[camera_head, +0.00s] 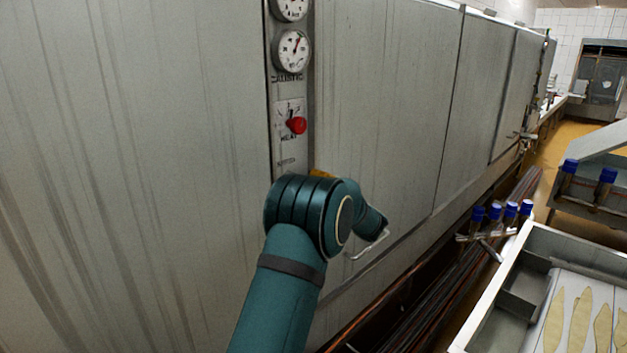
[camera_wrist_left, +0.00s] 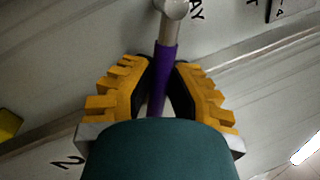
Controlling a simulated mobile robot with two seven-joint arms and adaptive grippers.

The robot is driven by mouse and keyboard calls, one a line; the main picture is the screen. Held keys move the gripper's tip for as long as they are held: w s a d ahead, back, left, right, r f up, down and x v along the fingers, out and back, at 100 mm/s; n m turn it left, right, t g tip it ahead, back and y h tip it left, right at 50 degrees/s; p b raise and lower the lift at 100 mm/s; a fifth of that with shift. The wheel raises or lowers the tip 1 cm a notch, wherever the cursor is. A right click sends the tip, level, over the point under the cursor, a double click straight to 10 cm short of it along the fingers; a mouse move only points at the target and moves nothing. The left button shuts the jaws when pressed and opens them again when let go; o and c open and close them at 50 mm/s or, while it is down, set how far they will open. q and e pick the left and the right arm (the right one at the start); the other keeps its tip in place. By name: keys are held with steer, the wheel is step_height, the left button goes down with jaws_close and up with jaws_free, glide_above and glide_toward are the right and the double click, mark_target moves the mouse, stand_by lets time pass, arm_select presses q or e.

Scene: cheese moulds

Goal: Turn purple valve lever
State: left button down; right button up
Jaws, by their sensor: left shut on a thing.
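The purple valve lever (camera_wrist_left: 167,57) shows in the left wrist view, below a round metal pivot (camera_wrist_left: 174,8) on the grey panel. My left gripper (camera_wrist_left: 163,78) has its yellow, black-padded fingers on either side of the lever and is shut on it. The lever's lower end is hidden between the fingers and behind my wrist. In the head view my teal left arm hides the lever, and only a bit of yellow shows above the wrist. My right gripper is in neither view.
Above my wrist the panel strip carries a red knob (camera_head: 297,125) and a dial gauge (camera_head: 292,50). Pipes (camera_head: 450,262) run low along the wall. A metal tray (camera_head: 493,304) with pale flat pieces stands at the right, near blue-capped valves (camera_head: 494,211).

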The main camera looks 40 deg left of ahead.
arm_select(q)
steer(key=c, duration=0.9)
jaws_free()
steer(key=v, duration=1.2)
